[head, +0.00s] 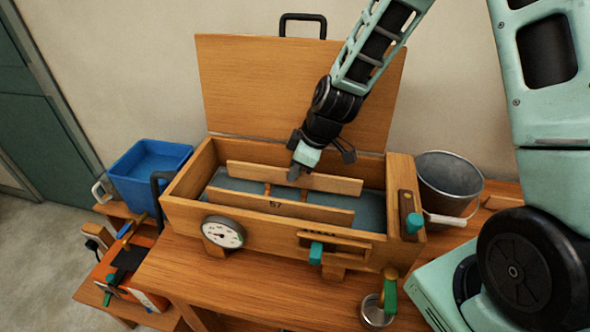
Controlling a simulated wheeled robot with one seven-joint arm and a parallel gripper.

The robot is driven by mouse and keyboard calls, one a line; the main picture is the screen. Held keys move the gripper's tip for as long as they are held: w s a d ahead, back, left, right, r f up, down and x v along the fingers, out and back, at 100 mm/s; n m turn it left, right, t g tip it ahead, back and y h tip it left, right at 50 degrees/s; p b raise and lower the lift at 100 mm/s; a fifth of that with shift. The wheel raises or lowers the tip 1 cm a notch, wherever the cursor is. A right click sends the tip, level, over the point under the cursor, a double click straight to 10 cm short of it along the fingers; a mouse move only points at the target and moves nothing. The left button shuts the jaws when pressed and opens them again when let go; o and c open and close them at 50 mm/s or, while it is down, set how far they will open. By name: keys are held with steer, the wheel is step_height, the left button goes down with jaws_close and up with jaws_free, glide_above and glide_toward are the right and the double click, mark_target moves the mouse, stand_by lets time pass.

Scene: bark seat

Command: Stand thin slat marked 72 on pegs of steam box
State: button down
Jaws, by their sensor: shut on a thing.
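The steam box (185,205) is an open wooden box with its lid (265,85) raised behind it. A thin slat marked 57 (320,214) stands on edge inside, towards the front. A second thin slat (250,175) is on edge behind it, roughly parallel. My gripper (300,174) reaches down from above and is shut on this rear slat near its middle. Any mark on the rear slat is not readable. Small brown pegs or rails (267,188) show between the slats. Whether the rear slat's bottom edge rests on them I cannot tell.
A round gauge (224,233) and teal-handled fittings (315,253) are on the box front. A metal bucket (447,180) stands to the right and a blue bin (150,170) to the left. A green-handled tool (388,295) is at the bench front.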

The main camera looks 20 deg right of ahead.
steer(key=shift+f+b, duration=0.3)
steer(key=c, duration=1.5)
jaws_free()
steer(key=shift+o, duration=0.2)
step_height(320, 180, up, 11)
steer(key=p, duration=0.8)
